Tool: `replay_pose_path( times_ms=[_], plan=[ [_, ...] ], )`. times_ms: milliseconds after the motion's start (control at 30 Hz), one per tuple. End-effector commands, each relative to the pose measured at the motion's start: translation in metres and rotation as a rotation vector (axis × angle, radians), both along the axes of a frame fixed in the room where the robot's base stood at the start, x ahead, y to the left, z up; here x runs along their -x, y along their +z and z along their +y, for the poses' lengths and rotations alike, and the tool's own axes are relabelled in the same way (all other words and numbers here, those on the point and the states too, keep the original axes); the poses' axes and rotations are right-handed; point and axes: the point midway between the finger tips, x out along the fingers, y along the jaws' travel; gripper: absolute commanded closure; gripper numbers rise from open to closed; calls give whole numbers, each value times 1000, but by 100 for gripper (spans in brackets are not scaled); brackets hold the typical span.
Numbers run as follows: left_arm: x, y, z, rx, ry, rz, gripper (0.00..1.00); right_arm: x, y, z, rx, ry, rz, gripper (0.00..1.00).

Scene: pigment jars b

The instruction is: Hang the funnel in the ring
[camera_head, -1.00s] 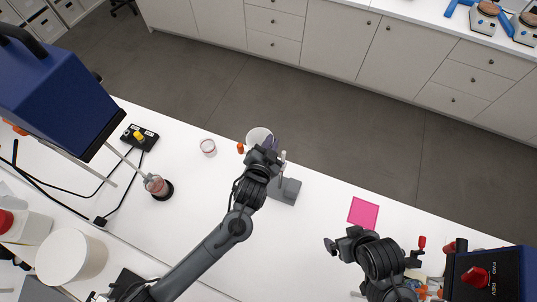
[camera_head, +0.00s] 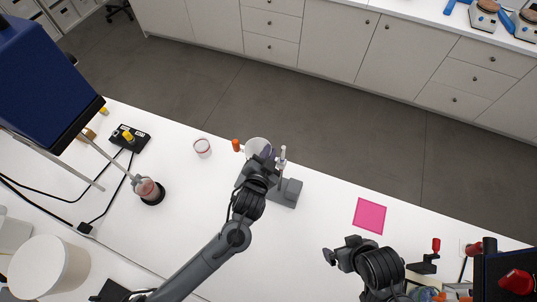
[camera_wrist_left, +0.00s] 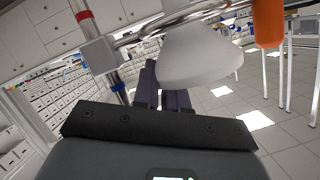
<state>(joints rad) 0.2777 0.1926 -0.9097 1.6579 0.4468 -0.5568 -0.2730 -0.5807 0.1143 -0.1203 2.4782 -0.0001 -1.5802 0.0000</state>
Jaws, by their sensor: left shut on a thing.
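The white funnel (camera_head: 256,145) is at the far table edge in the head view, and my left gripper (camera_head: 262,156) is shut on it. In the left wrist view the funnel (camera_wrist_left: 200,58) is just beyond the dark fingers (camera_wrist_left: 163,88), close to the metal ring (camera_wrist_left: 160,22). Whether it sits inside the ring or only beside it I cannot tell. The ring stand has a grey base (camera_head: 287,193) and an upright rod (camera_head: 282,156), right of my left gripper. My right gripper (camera_head: 330,256) is near the front right, away from the stand; its finger gap is unclear.
An orange knob (camera_head: 236,145) is left of the funnel. A small jar (camera_head: 202,147) stands farther left. A pink square (camera_head: 370,215) lies to the right. A blue machine (camera_head: 45,75) and a dark-based flask (camera_head: 149,190) are at left. The table middle is mostly clear.

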Motion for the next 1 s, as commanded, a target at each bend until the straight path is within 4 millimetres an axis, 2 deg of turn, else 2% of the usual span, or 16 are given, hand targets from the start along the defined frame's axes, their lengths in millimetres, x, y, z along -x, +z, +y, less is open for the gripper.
replay_pose_path(
  times_ms=[733,767,800,1000],
  plan=[
    [0,-11,0,0,0,-1,100,0,-2,-2,10,6,-3,2],
    [0,-11,0,0,0,0,84,0,-2,-2,10,6,-3,2],
    [0,-11,0,0,0,0,78,0,-2,-2,10,6,-3,2],
    [0,-11,0,0,0,-1,77,-1,-2,-2,9,6,-3,2]
  ],
)
